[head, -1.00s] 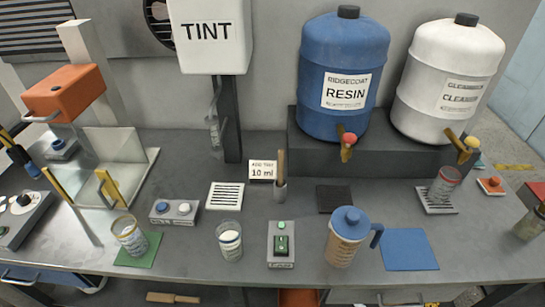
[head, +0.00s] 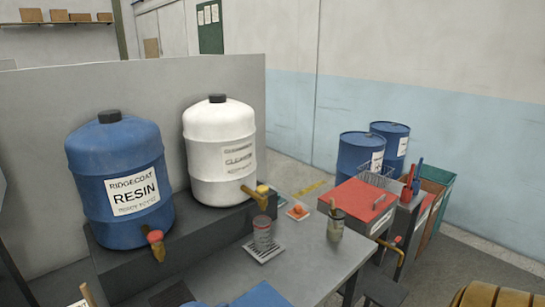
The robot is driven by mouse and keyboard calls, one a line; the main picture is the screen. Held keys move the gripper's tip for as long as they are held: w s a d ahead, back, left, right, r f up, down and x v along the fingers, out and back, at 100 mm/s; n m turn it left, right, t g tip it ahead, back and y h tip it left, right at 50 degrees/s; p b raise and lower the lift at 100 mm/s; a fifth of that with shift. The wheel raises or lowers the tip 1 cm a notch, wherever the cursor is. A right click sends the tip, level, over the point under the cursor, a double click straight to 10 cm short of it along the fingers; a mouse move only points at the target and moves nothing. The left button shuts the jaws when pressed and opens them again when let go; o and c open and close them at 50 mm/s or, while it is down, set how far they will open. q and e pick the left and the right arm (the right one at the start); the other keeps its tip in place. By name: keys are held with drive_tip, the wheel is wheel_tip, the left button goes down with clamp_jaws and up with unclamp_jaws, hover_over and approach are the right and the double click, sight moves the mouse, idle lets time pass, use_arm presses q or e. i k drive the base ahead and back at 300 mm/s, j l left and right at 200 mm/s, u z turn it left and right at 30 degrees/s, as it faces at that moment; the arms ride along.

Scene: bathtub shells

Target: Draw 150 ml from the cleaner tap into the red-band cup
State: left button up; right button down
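The white cleaner drum (head: 219,135) stands on a raised grey ledge, with its brass tap (head: 257,198) pointing forward and a yellow knob (head: 263,189) on it. The red-band cup (head: 262,236) stands upright on a slotted drip grate (head: 262,252), just below the tap's spout. The cup is see-through with a red band near its top; I cannot tell how much it holds. No stream shows from the tap. Neither of my grippers is in this view.
An orange button on a pale base (head: 298,211) and a pot with a brush (head: 336,222) stand right of the cup. The blue resin drum (head: 115,170) is at left, its red-knobbed tap (head: 156,243) forward. A red-topped cabinet (head: 358,205) stands beyond the bench's right end.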

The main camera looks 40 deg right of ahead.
sight(262, 190)
drive_tip(key=z, duration=1.05)
drive_tip(key=l+u, duration=0.4)
